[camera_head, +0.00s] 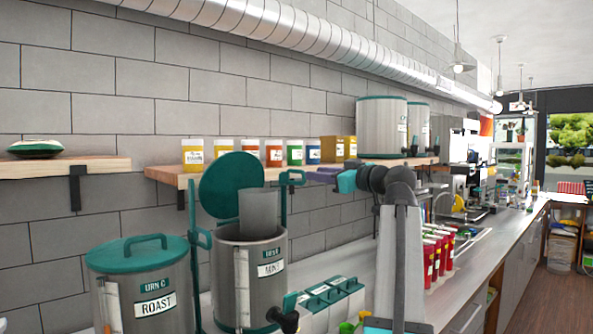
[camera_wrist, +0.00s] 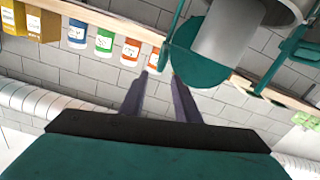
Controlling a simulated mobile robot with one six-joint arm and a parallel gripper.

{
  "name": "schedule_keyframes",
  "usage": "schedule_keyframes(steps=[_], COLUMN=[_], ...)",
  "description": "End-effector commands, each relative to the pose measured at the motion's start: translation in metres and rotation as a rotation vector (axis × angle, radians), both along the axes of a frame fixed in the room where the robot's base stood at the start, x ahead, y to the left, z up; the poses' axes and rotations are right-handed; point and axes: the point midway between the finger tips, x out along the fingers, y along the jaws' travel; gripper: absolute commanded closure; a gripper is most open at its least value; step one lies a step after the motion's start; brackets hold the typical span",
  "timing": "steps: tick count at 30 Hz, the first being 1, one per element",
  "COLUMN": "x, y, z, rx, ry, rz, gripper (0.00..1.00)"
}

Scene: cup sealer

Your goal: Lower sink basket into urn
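The urn labelled MINT (camera_head: 268,285) stands open on the counter, its round teal lid (camera_head: 231,184) tilted up behind the mouth. A plain grey cylinder (camera_head: 258,212), apparently the sink basket, stands upright in the urn's mouth. Its upper part is above the rim and its lower end is hidden inside.
Urn C, labelled ROAST (camera_head: 152,300), stands closed at left. A wooden shelf (camera_head: 170,177) behind holds several coloured jars and large teal-lidded urns (camera_head: 382,128). Teal-topped bins (camera_head: 330,295) and red cups (camera_head: 437,255) stand on the counter at right.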

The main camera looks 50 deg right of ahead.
Motion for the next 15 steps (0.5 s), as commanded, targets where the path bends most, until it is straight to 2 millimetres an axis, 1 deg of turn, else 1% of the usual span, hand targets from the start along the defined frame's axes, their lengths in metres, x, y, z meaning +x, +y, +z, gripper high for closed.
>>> schedule_keyframes(steps=[1, 15], x=[0.009, 0.075], y=[-0.001, -0.006], z=[0.003, 0.003], rx=[0.002, 0.001], ry=[0.000, 0.001], rz=[0.002, 0.001], gripper=[0.71, 0.71])
